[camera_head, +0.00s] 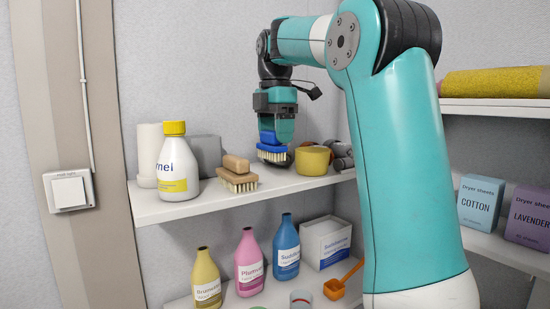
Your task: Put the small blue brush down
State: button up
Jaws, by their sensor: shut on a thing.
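The small blue brush (271,154) has pale bristles. It is in my gripper (269,134), which points straight down and is shut on its blue top. The bristles face down at the upper shelf (301,184), close to its surface; I cannot tell whether they touch it. A wooden brush (237,181) with pale bristles lies on the shelf to the left of the blue brush. A yellow cup (312,161) stands just to the right.
A white bottle with a yellow cap (173,165) and grey boxes (204,153) stand at the left of the shelf. Dark rolled things lie behind the yellow cup. Several coloured bottles, an orange scoop (342,282) and a white box (326,243) are on the lower shelf.

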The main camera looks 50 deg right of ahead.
aim_at(275, 153)
jog(key=shift+f, duration=2.35)
jog(key=shift+f, duration=0.15)
jog(key=o, duration=1)
jog(key=shift+c, duration=0.2)
notch_tip(275, 153, up, 12)
jog(key=shift+r, duration=0.15)
